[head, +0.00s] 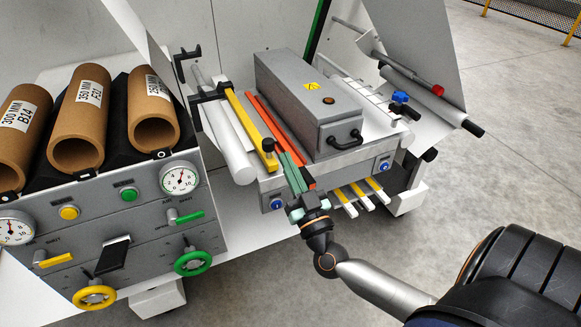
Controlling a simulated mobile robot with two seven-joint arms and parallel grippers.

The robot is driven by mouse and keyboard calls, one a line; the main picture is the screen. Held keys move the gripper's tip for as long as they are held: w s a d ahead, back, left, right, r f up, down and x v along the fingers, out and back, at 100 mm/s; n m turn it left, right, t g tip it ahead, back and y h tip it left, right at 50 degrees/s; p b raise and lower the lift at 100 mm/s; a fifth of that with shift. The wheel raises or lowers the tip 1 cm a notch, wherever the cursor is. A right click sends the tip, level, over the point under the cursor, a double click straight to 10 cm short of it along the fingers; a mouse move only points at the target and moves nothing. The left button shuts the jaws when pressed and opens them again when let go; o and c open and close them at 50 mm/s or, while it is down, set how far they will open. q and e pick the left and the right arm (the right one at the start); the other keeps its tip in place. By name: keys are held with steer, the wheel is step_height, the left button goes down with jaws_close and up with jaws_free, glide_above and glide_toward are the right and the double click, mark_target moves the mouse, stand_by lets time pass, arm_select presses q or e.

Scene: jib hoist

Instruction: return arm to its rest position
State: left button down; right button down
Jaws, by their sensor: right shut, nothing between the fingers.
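My right arm comes in from the lower right. My right gripper (290,168) is shut and empty, with its greenish fingers pointing up and left. It appears over the front of the machine bed, beside the orange bar (268,122) and the yellow bar (248,128). A black knob (268,145) shows close to the fingertips; I cannot tell whether they touch. My left gripper is not in view.
A grey box (315,110) with a black handle stands on the machine bed. A panel (140,232) at left carries gauges, levers, yellow and green handwheels and cardboard tubes (78,118). Yellow-topped bars (362,192) stick out below the bed. The floor (480,190) at right is clear.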

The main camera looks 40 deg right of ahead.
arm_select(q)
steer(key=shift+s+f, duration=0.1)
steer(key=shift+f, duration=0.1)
arm_select(e)
steer(key=shift+s+a+f, duration=0.15)
steer(key=shift+s+a, duration=0.05)
steer(key=shift+s, duration=0.4)
